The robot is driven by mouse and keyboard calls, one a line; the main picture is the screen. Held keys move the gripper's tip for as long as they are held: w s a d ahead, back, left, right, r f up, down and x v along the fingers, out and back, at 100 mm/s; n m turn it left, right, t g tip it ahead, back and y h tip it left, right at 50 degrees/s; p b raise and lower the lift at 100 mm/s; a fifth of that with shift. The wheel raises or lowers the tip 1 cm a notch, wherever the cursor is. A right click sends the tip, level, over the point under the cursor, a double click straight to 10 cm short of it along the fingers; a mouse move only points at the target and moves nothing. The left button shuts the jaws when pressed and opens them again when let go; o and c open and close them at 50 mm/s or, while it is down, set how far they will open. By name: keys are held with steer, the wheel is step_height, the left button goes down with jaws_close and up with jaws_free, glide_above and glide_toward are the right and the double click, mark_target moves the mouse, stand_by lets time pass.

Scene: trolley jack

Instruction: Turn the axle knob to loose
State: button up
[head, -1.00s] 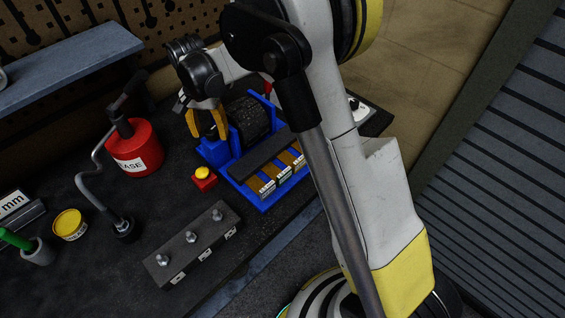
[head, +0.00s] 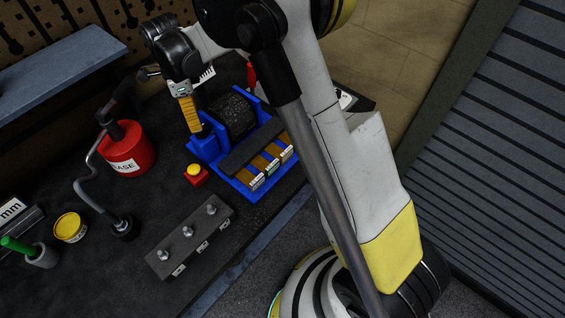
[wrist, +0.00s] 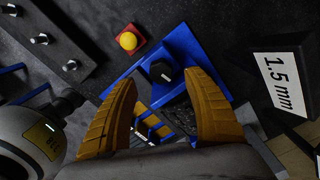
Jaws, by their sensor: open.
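The axle knob is black with a white line across its face (wrist: 161,70) and sits on the blue frame (wrist: 185,45) of the jack in the wrist view. In the head view the knob is a small dark shape (head: 203,131) at the frame's left end, partly behind a fingertip. My gripper has yellow fingers, spread apart and empty (wrist: 160,80), one on each side of the knob in the wrist view. Contact with the knob cannot be told. In the head view my gripper (head: 196,130) points down over the knob, its fingers lined up one behind the other.
A red block with a yellow button (head: 195,174) stands just in front of the frame. A dark bar with several metal pegs (head: 189,235), a red grease can (head: 127,150) and a yellow tin (head: 70,227) lie left. A "1.5 mm" sign (wrist: 281,80) stands right in the wrist view.

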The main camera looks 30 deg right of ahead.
step_height(320, 180, up, 5)
steer(key=s+d+r+n+t+b, duration=0.3)
steer(key=s+d+n+b, duration=0.45)
steer(key=s, duration=0.25)
steer(key=s+d+f+n+t+b, duration=0.2)
steer(key=s+d+f+n+b, duration=0.2)
steer(key=s+n, duration=0.2)
steer(key=s+d+f+n+t+b, duration=0.2)
steer(key=s+d+f+n+b, duration=0.1)
steer(key=s, duration=0.6)
step_height(320, 180, down, 2)
steer(key=n+b, duration=0.1)
steer(key=n, duration=0.1)
steer(key=shift+s+d+f+n, duration=0.15)
steer(key=shift+s+d+n, duration=0.2)
